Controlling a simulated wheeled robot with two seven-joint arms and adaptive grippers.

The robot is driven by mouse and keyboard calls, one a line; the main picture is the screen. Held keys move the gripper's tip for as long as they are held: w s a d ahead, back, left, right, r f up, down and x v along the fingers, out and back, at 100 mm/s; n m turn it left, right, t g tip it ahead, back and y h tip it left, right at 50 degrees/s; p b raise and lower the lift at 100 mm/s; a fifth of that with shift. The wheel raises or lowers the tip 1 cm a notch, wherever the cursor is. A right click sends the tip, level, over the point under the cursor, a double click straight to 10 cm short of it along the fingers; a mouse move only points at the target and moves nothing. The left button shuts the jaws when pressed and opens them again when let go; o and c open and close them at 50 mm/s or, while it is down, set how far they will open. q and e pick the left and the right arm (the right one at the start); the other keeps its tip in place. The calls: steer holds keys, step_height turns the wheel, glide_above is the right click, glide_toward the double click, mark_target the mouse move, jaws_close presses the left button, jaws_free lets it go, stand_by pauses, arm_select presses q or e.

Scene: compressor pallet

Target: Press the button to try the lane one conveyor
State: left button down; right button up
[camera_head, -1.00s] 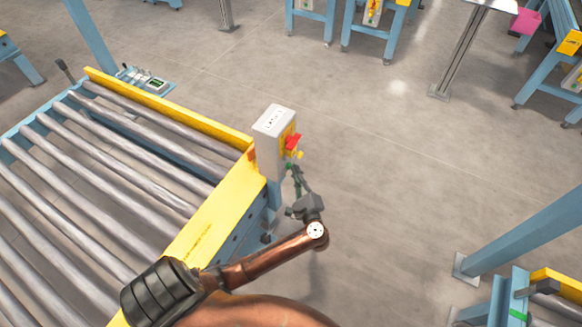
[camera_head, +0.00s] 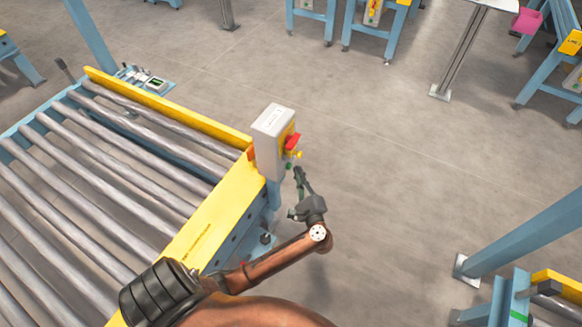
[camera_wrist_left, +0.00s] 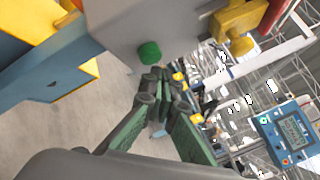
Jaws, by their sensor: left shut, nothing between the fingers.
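The control box (camera_head: 270,148) is a grey box on the corner of the roller conveyor. It carries a green button (camera_head: 289,166), with a red part (camera_head: 293,142) and a yellow part above it. The green button also shows in the left wrist view (camera_wrist_left: 149,53), on the box's face. My left gripper (camera_head: 299,173) is shut and empty, just right of and slightly below the green button. In the left wrist view its fingertips (camera_wrist_left: 155,77) are close to the button, with a small gap seen between them. My right gripper is not in view.
The roller conveyor (camera_head: 205,218) with yellow side rails fills the left. A blue post and frame (camera_head: 520,240) stand at the lower right. The floor right of the box is clear. A screen panel (camera_wrist_left: 287,132) shows in the left wrist view.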

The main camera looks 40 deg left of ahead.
arm_select(q)
steer(key=shift+d, duration=0.15)
steer(key=d+b, duration=0.1)
steer(key=d, duration=0.1)
steer(key=w+d, duration=0.1)
steer(key=d, duration=0.2)
steer(key=shift+w+b, duration=0.1)
steer(key=shift+b, duration=0.3)
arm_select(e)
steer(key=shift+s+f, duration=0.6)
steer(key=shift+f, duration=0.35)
arm_select(q)
steer(key=shift+a, duration=0.1)
